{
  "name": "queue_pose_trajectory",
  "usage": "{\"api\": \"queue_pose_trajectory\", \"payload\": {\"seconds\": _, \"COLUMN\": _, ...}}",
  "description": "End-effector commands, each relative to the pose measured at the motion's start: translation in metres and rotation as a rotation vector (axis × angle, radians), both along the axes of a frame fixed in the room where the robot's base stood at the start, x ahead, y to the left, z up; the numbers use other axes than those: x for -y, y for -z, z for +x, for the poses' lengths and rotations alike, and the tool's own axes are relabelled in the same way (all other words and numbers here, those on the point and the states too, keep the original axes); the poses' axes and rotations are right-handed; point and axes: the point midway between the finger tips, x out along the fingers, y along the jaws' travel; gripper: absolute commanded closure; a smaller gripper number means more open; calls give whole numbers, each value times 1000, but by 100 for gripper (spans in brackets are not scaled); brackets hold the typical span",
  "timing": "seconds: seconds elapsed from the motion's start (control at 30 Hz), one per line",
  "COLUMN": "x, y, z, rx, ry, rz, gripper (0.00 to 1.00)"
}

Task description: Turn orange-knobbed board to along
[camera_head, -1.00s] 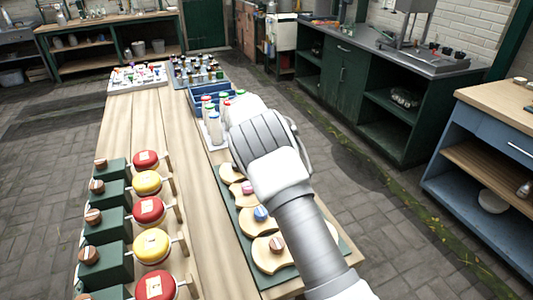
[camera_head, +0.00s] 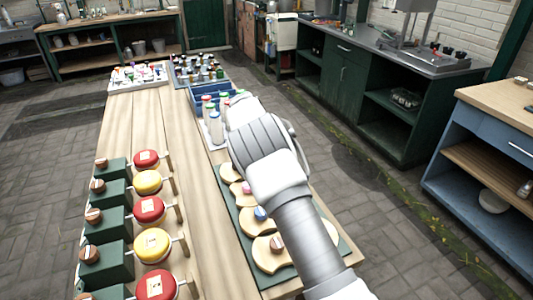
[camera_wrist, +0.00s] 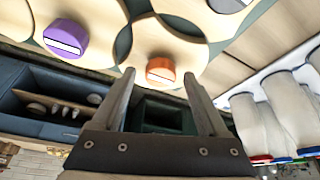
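The orange-knobbed board (camera_wrist: 150,38) is a pale wooden disc in the wrist view, with an orange knob (camera_wrist: 160,71) at its middle bearing a white mark. My gripper (camera_wrist: 163,84) is open, with its two fingers apart and nothing between them. In the picture the fingertips lie to either side of the orange knob; I cannot tell how far they are from the board. In the head view my gripper (camera_head: 262,140) is over the far part of the board row, and I cannot make out the orange knob there.
A board with a purple knob (camera_wrist: 66,38) lies beside it. White bottles (camera_wrist: 262,120) stand close on the right of the wrist view.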

Motion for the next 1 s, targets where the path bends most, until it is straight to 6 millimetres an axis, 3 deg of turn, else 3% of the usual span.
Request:
{"api": "queue_pose_trajectory", "payload": {"seconds": 0.23, "x": -1, "y": -3, "z": 0, "rx": 2, "ry": -2, "rz": 0, "gripper": 23}}
{"api": "queue_pose_trajectory", "payload": {"seconds": 0.37, "x": -5, "y": -16, "z": -3, "rx": 4, "ry": -3, "rz": 2, "gripper": 23}}
{"api": "queue_pose_trajectory", "payload": {"seconds": 0.8, "x": -33, "y": -112, "z": -31, "rx": 5, "ry": -2, "rz": 2, "gripper": 23}}
{"api": "queue_pose_trajectory", "payload": {"seconds": 1.0, "x": -43, "y": -145, "z": -41, "rx": 1, "ry": -2, "rz": 1, "gripper": 23}}
